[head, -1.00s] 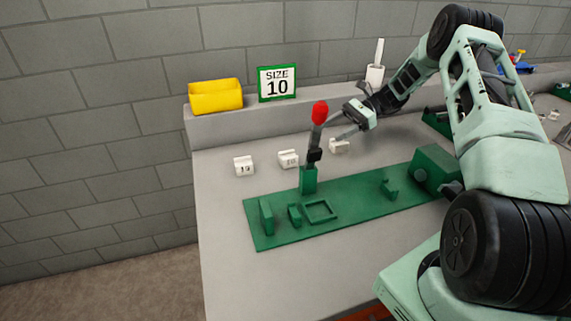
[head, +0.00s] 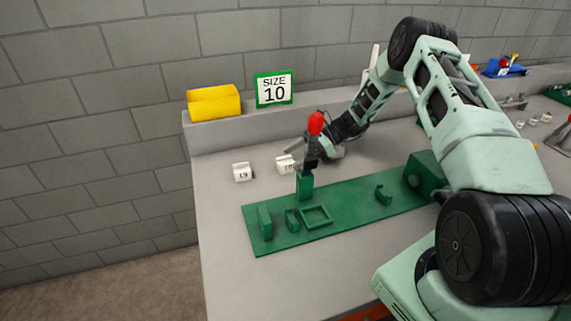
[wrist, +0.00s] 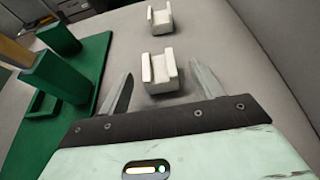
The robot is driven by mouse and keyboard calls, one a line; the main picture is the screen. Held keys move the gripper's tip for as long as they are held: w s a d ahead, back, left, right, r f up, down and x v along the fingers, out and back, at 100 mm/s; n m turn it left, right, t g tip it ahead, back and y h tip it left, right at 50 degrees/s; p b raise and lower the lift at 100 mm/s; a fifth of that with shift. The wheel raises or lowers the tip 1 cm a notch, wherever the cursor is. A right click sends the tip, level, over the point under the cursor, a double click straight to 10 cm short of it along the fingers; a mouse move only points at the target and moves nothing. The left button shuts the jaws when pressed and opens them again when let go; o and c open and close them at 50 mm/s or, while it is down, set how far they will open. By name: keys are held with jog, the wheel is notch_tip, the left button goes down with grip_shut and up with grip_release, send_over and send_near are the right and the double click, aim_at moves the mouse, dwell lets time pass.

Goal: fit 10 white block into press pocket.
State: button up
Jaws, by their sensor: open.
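A white block whose label looks like 10 (head: 284,167) stands on the table behind the green press, partly covered. In the wrist view a notched white block (wrist: 161,74), apparently the same one, lies just ahead of and between the fingertips. My gripper (wrist: 160,76) is open, low over the table, with nothing held. In the head view the gripper (head: 294,151) is partly behind the press lever. A white block marked 19 (head: 242,172) stands to the left and looks like the farther block (wrist: 160,18) in the wrist view. The press pocket, a square green frame (head: 329,221), appears empty.
The upright press lever with a red knob (head: 315,123) stands close to my gripper. The green press base (head: 350,211) carries low brackets. A SIZE 10 sign (head: 274,89) and yellow bin (head: 214,102) stand on the back ledge. Table left of block 19 is clear.

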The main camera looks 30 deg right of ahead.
aim_at(281, 163)
jog(key=p+x, duration=0.1)
jog(key=x, duration=0.3)
jog(key=shift+a+r, duration=0.1)
jog(key=c, duration=1.1)
